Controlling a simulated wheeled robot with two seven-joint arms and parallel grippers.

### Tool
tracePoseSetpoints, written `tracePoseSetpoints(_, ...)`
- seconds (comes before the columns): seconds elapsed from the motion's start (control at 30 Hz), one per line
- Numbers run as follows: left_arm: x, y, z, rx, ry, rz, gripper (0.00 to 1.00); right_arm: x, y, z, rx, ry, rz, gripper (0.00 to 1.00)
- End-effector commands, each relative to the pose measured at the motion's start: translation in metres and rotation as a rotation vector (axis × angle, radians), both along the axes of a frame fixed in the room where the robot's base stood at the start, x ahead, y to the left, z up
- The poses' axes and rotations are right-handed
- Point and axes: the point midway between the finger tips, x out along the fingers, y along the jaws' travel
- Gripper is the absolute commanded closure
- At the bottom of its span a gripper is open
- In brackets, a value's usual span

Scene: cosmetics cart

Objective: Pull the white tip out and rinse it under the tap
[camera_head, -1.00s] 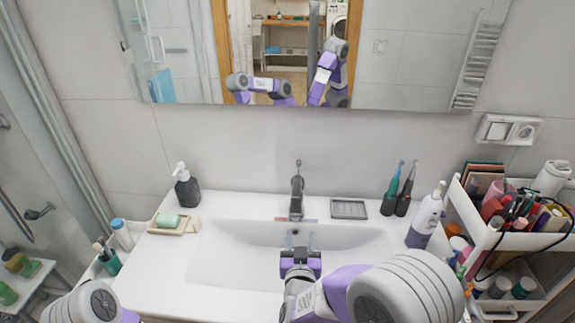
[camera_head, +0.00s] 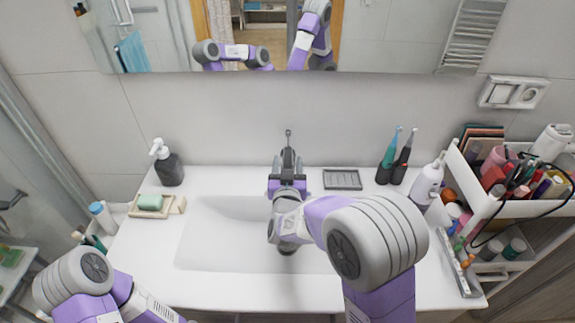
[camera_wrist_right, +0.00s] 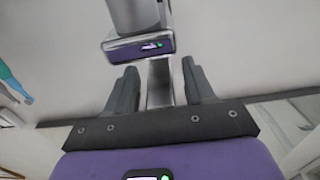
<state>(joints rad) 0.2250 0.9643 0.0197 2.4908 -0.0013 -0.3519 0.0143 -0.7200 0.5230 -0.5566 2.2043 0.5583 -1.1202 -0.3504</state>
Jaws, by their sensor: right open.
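The grey metal tap (camera_head: 288,155) stands upright at the back of the white sink (camera_head: 215,225). My right gripper (camera_head: 287,178) is at the tap, over the back of the basin. In the right wrist view its two dark fingers (camera_wrist_right: 160,88) are apart, with the shiny tap (camera_wrist_right: 160,82) showing between them; I cannot tell whether they touch it. A white and purple bottle-shaped device (camera_head: 428,183) stands at the right of the counter. I cannot make out a separate white tip. My left arm shows at lower left, but its gripper is out of frame.
A teal toothbrush-like device (camera_head: 389,158) and a dark one (camera_head: 403,160) stand right of a grey soap tray (camera_head: 342,179). A dark soap dispenser (camera_head: 168,165) and green soap on a dish (camera_head: 150,203) are at left. A crowded cosmetics cart (camera_head: 480,205) borders the right.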

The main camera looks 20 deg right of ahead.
Motion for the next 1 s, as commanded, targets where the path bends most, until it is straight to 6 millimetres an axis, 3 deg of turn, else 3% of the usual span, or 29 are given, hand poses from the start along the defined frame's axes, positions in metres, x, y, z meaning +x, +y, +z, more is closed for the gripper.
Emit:
tracePoseSetpoints(0.23, 0.0001, -0.0001, 0.0, 0.0, 0.0, 0.0, 0.57, 0.0007, -0.0001, 0.0, 0.0, 0.0, 0.0, 0.48)
tracePoseSetpoints(0.57, 0.0001, -0.0001, 0.0, 0.0, 0.0, 0.0, 0.57, 0.0004, 0.0001, 0.0, 0.0, 0.0, 0.001, 0.99)
tracePoseSetpoints(1.0, 0.0001, -0.0001, 0.0009, 0.0, 0.0, 0.0, 0.57, 0.0004, 0.0002, 0.0004, 0.001, 0.002, 0.001, 1.0)
